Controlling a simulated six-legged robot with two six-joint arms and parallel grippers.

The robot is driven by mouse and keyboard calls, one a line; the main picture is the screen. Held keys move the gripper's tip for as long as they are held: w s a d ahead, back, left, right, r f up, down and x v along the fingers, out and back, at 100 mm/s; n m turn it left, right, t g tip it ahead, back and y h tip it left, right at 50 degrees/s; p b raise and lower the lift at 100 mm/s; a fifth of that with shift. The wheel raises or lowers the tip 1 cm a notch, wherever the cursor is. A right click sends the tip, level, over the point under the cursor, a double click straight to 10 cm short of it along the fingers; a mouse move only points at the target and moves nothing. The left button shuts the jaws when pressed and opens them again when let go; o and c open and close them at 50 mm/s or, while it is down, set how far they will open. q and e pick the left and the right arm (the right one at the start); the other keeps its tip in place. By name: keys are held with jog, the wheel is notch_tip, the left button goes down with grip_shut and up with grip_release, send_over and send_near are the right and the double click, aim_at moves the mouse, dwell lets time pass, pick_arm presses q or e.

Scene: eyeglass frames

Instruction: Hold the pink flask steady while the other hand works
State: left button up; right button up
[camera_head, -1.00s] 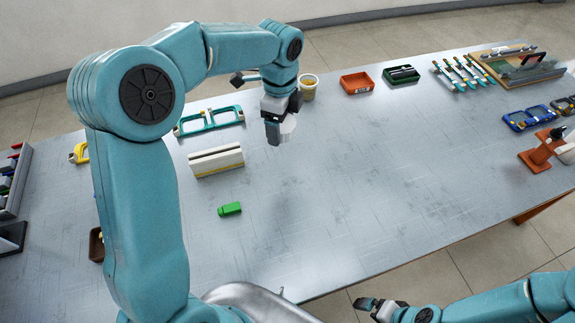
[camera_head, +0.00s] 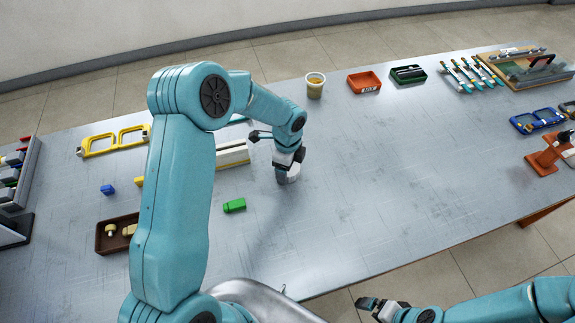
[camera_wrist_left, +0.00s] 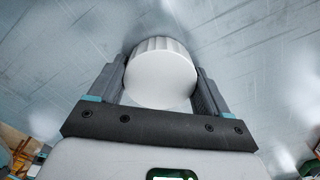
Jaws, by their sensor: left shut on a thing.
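My left gripper (camera_head: 284,166) is low over the middle of the grey table (camera_head: 380,190). It is shut on a white round-topped, ribbed piece (camera_wrist_left: 161,75), which sits between the two dark fingers in the left wrist view. In the head view this piece (camera_head: 289,176) shows pale below the jaws, at or close to the table top. No pink flask can be made out in either view. My right gripper (camera_head: 378,304) is at the bottom edge, off the table's front side; its jaw opening is unclear.
A white block (camera_head: 233,155) and a green piece (camera_head: 235,206) lie left of my left gripper. A brown tray (camera_head: 108,244), yellow frame (camera_head: 100,146), cup (camera_head: 315,88), orange tray (camera_head: 364,82) and green tray (camera_head: 408,75) stand around. The table's right middle is clear.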

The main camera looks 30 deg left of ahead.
pick_arm(q)
jog(key=shift+f, duration=0.15)
jog(key=o, duration=1.1)
notch_tip(320, 180, up, 12)
jog(key=shift+r, duration=0.25)
